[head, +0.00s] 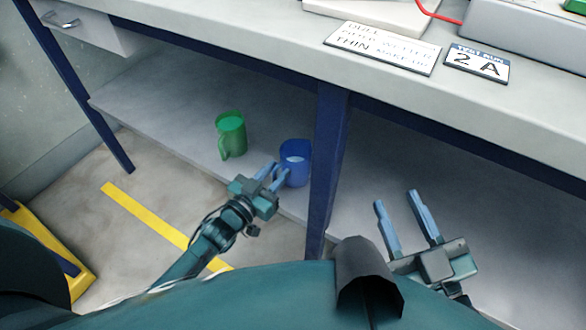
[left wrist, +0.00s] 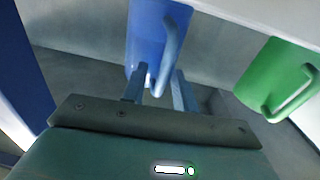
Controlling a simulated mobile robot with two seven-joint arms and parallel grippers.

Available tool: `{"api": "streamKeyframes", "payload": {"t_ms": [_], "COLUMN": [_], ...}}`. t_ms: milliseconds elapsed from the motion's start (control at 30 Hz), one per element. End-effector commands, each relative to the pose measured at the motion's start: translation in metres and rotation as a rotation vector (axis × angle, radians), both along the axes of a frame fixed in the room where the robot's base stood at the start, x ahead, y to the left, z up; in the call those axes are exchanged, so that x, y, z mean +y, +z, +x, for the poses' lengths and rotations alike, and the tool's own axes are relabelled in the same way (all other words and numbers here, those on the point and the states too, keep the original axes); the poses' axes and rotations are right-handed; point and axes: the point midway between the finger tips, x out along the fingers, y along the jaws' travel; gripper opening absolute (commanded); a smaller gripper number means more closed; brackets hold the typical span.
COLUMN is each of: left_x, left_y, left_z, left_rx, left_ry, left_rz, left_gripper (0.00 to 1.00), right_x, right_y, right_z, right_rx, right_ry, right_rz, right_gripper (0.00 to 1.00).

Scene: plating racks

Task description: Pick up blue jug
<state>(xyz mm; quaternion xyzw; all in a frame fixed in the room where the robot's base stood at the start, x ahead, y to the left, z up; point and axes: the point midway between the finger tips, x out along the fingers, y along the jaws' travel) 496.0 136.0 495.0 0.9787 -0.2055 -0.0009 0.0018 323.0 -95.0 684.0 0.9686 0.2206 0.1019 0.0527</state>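The blue jug (head: 295,160) stands upright on the lower shelf, just left of a dark blue table leg. My left gripper (head: 274,174) is at its near left side, its fingers pointing at the jug. In the left wrist view the jug (left wrist: 146,38) is just ahead, its handle facing the camera. The left gripper (left wrist: 160,82) is open there, the handle's end showing between its separated fingers. I cannot tell if the fingers touch it. My right gripper (head: 396,204) is open and empty, right of the leg.
A green jug (head: 232,135) stands on the shelf (head: 165,110) left of the blue jug; it also shows in the left wrist view (left wrist: 272,78). The table leg (head: 326,160) stands close right of the blue jug. The worktop (head: 230,30) overhangs the shelf.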

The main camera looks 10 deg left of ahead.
Motion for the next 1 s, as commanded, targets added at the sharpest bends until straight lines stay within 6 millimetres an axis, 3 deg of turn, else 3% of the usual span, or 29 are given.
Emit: {"api": "streamKeyframes", "payload": {"t_ms": [67, 400, 1000], "left_x": [0.0001, 0.0004, 0.0003], "left_y": [0.0002, 0.0003, 0.0068], "left_z": [-0.0002, -0.0004, 0.0000], "left_rx": [0.000, -0.001, -0.005], "left_ry": [0.000, 0.000, -0.001], "left_rz": [0.000, 0.001, -0.001], "left_gripper": [0.28, 0.00, 0.00], "right_x": [0.0005, 0.0007, 0.0001], "right_y": [0.0002, -0.0007, 0.0020], "right_z": [-0.0002, -0.0002, 0.0003], "right_rx": [0.000, 0.000, -0.002], "right_ry": [0.001, 0.002, 0.000], "right_rz": [0.001, 0.000, -0.005], "right_gripper": [0.36, 0.36, 0.36]}}
